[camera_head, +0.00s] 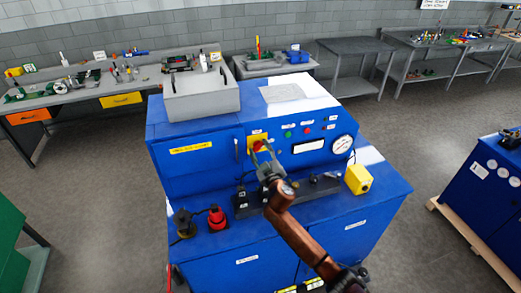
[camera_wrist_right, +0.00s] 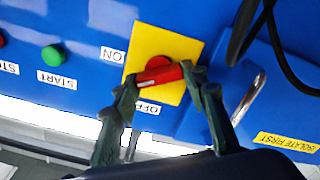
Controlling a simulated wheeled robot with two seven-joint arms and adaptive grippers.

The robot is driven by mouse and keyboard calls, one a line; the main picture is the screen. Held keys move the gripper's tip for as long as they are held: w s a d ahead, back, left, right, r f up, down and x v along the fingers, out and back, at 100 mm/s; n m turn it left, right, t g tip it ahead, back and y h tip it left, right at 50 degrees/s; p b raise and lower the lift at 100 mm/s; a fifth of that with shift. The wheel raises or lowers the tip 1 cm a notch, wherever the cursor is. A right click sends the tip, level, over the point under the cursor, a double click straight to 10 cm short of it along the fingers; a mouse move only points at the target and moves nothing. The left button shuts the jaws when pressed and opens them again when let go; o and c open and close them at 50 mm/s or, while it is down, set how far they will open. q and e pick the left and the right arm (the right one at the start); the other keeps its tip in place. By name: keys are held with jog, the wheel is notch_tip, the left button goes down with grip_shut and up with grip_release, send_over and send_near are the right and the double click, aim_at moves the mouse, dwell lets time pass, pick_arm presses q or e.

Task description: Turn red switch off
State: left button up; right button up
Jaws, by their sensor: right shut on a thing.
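The red switch (camera_wrist_right: 160,74) is a red rotary handle on a square yellow plate (camera_wrist_right: 178,45) on the blue machine's upright panel. My right gripper (camera_wrist_right: 160,80) is shut on the handle, one finger at each end. In the head view the plate (camera_head: 257,137) shows behind my right gripper (camera_head: 265,154), which mostly hides the handle. My left gripper is not in view.
A green START button (camera_wrist_right: 53,55) is beside the plate. In the head view, a yellow box (camera_head: 358,179), a red knob (camera_head: 217,217) and a dark lever stand on the machine's ledge. A gauge (camera_head: 342,144) is at the right.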

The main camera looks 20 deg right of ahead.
jog(key=n, duration=0.5)
jog(key=shift+n+p, duration=0.3)
jog(key=n+p, duration=0.1)
jog(key=n, duration=0.4)
jog(key=shift+f+n, duration=0.15)
jog(key=shift+n, duration=0.25)
jog(key=o, duration=1.2)
jog(key=shift+c, duration=0.2)
jog(key=s, duration=1.2)
jog(key=shift+d, duration=0.15)
